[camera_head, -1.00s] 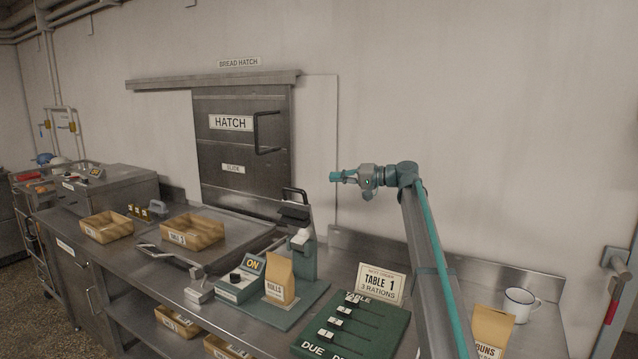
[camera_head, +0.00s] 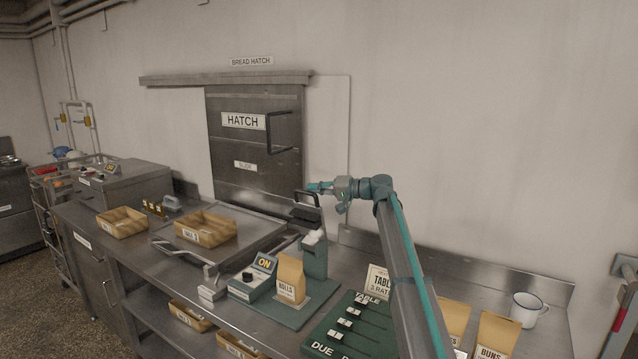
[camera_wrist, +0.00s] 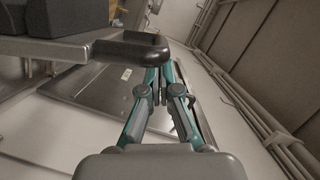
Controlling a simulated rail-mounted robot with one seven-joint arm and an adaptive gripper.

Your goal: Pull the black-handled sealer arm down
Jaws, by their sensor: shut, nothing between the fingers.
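The sealer's black handle (camera_head: 308,195) is a loop at the raised end of its arm, above the green sealer stand (camera_head: 314,262). The arm is tilted up. My gripper (camera_head: 309,187) is shut and empty, its teal fingertips just above and beside the handle in the head view. In the wrist view the black handle (camera_wrist: 150,44) lies across the picture just past my fingertips (camera_wrist: 159,68), which partly overlap it. I cannot tell whether they touch. A paper bag marked Rolls (camera_head: 291,279) stands at the sealer's front, beside a control box with an ON sign (camera_head: 264,263).
A green board with sliders (camera_head: 345,325) and a Table 1 card (camera_head: 379,283) stand right of the sealer. More paper bags (camera_head: 495,335) and a white mug (camera_head: 526,309) are further right. The steel hatch (camera_head: 254,150) is behind, left. Bread trays (camera_head: 207,228) sit left.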

